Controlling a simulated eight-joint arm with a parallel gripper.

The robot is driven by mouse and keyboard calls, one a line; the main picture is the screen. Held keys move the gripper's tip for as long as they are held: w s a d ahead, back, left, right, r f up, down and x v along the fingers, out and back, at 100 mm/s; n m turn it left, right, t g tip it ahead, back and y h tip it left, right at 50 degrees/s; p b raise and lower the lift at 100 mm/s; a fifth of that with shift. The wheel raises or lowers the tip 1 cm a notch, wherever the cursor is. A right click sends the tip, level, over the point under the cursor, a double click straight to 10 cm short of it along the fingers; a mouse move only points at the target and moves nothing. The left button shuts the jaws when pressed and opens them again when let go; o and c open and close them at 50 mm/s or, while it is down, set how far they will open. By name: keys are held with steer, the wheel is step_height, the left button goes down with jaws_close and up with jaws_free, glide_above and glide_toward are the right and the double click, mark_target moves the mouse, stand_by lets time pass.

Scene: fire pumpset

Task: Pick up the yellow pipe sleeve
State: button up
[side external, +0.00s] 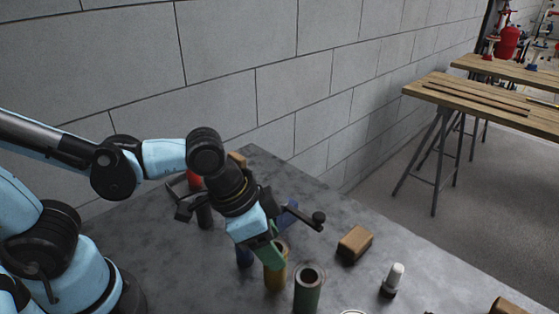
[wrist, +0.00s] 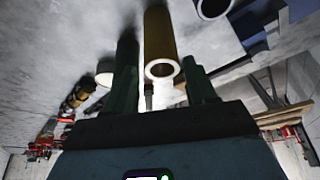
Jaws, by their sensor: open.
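The yellow pipe sleeve (side external: 275,279) stands upright on the grey table in the side view, its upper part partly covered by my green fingers. My gripper (side external: 268,251) points down at its top and is open. In the wrist view the yellow sleeve (wrist: 159,38) shows its pale open end between the two green fingers of my gripper (wrist: 160,80). There is visible space at that end, and I cannot tell whether either finger touches it.
A dark green sleeve (side external: 308,290) stands close at the right of the yellow one. A wooden block (side external: 355,244) and a white-topped item (side external: 393,279) lie farther right, with clear table between. A block wall (side external: 220,60) stands behind.

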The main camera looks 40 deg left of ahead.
steer(key=shift+x, duration=2.2)
steer(key=shift+a, duration=0.15)
steer(key=shift+c, duration=0.5)
jaws_close()
